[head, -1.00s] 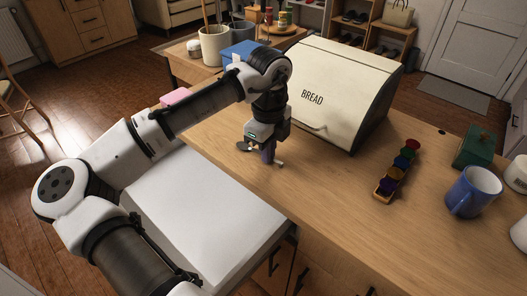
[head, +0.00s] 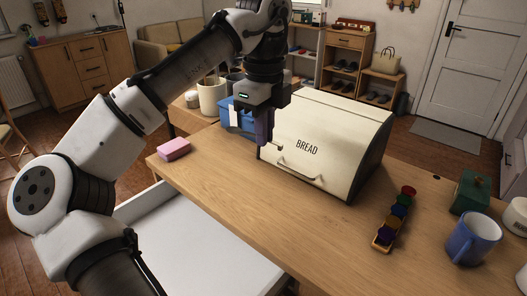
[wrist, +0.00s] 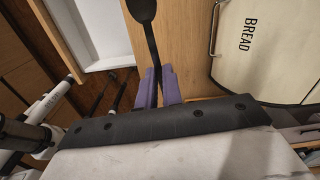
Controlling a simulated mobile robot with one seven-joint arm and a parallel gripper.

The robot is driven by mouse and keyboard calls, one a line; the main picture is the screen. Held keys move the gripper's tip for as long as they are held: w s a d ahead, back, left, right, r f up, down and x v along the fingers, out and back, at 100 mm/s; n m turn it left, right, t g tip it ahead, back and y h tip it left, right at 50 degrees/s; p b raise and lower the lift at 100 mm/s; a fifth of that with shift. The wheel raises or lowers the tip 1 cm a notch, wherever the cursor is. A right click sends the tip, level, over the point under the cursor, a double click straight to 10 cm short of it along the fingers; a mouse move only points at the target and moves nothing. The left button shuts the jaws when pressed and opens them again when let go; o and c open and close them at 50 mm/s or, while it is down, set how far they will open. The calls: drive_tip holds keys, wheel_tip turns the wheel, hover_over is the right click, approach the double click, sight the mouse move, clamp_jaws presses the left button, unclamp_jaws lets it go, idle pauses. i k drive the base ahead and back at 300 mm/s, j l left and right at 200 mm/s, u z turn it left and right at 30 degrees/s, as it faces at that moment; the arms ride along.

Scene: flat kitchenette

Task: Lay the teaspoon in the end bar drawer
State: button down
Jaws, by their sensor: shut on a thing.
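My gripper (head: 264,140) has purple fingers and hangs above the counter, in front of the left end of the bread bin. In the wrist view its fingers (wrist: 158,80) are shut on the handle of the dark teaspoon (wrist: 151,45). The spoon's bowl points away, to the top edge of that view. An open drawer with a white inside (head: 205,250) stands out below the counter's near edge. It also shows in the wrist view (wrist: 98,30), left of the spoon.
The cream bread bin (head: 322,140) stands close behind and right of my gripper. A pink block (head: 173,149) lies at the counter's left end. A tray of coloured pieces (head: 395,220), a blue mug (head: 473,238) and a green box (head: 470,190) are right. The middle counter is clear.

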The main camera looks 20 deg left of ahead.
sight(182, 267)
drive_tip(key=u, duration=1.15)
